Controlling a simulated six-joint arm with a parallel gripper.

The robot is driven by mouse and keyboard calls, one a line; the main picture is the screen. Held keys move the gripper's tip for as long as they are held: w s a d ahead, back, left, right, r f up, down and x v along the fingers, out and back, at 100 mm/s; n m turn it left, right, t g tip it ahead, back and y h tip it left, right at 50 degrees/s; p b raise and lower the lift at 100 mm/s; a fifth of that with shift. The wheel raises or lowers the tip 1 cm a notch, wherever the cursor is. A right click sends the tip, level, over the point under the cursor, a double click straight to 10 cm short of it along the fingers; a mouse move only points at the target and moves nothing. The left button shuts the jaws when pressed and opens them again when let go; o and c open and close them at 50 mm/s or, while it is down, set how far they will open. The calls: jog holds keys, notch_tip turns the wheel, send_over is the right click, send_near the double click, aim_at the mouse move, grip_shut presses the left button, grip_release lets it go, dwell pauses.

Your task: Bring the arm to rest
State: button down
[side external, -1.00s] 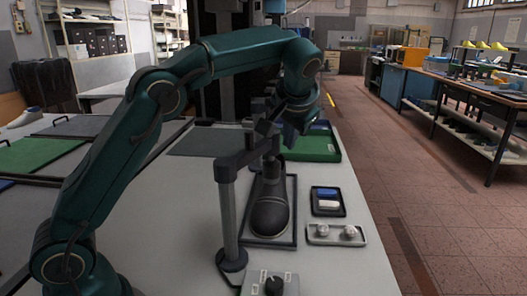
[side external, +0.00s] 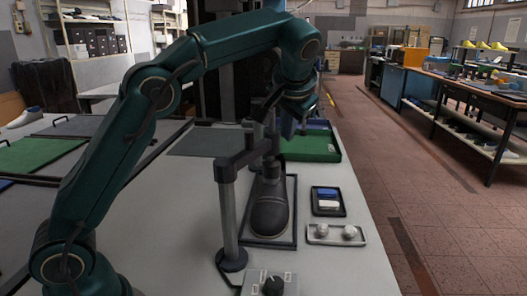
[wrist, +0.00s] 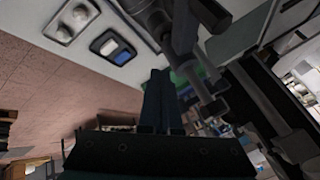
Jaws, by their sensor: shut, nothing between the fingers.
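My arm is teal and reaches from the lower left over the table. My gripper (wrist: 160,85) shows in the wrist view with its dark fingers together and nothing between them. In the side view it is behind the dark stand and hard to make out. A dark shoe on a last (side external: 270,205) lies in a shallow grey tray (side external: 290,241) under the arm of the post stand (side external: 229,205). My gripper is beyond and above the shoe, apart from the table.
A small black tray (side external: 328,212) holds a blue and a white block. A pale tray (side external: 315,240) holds two round knobs. A control box (side external: 255,283) with a dial stands in front. A green tray (side external: 318,148) lies behind.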

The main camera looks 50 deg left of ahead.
jog(key=s+r+t+h, duration=0.15)
jog(key=s+r, duration=0.45)
jog(key=s, duration=0.6)
jog(key=s+d+f+m+h, duration=0.1)
jog(key=s+d+f+h, duration=0.3)
jog(key=s+f, duration=0.8)
jog(key=d+f, duration=0.1)
jog(key=d, duration=0.1)
jog(key=shift+s+d+f, duration=0.15)
jog(key=shift+d+f, duration=0.2)
